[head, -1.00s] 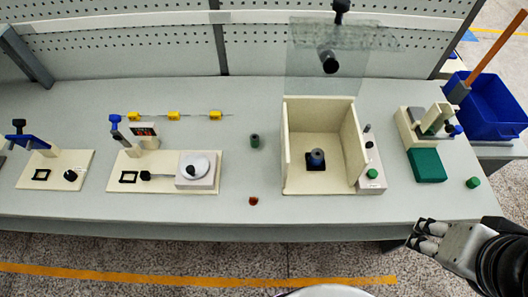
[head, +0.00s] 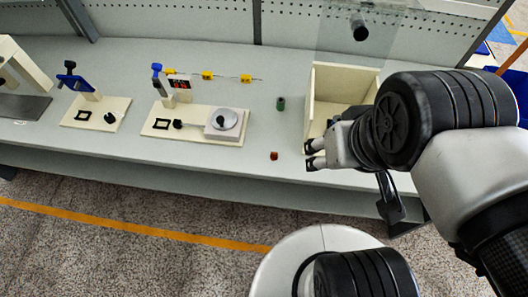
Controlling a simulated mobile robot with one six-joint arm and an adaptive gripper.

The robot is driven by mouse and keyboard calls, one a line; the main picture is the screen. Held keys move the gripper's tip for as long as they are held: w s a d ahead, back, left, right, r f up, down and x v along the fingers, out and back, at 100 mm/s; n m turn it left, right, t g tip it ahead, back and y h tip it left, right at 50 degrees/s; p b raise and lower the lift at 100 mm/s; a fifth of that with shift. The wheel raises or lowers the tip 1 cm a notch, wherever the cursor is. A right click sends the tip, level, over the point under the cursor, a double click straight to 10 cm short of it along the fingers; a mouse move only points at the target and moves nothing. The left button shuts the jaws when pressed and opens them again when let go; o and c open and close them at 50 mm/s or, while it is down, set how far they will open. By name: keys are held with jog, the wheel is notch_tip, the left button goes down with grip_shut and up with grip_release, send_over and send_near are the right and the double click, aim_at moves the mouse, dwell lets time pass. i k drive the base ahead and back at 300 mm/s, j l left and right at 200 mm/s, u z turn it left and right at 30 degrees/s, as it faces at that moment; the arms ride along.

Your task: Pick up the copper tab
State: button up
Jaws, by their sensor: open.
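The copper tab (head: 274,156) is a small reddish-brown piece lying on the grey bench top near its front edge, in the head view. My gripper (head: 309,155) is to the right of the tab, with its two dark fingertips pointing left towards it. The fingers are apart with nothing between them. The tab is in plain sight and the gripper does not touch it. Whether the fingertips are above the bench or at its level is hard to tell.
A cream open box (head: 343,78) is behind my gripper, partly hidden by my arm. Bench around the tab is clear.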

aim_at(274, 156)
jog(key=u, duration=0.3)
jog(key=i+j+z, duration=0.4)
jog(key=j, duration=0.15)
jog(key=j+z, duration=0.4)
jog(key=j, duration=0.25)
jog(key=i, duration=0.05)
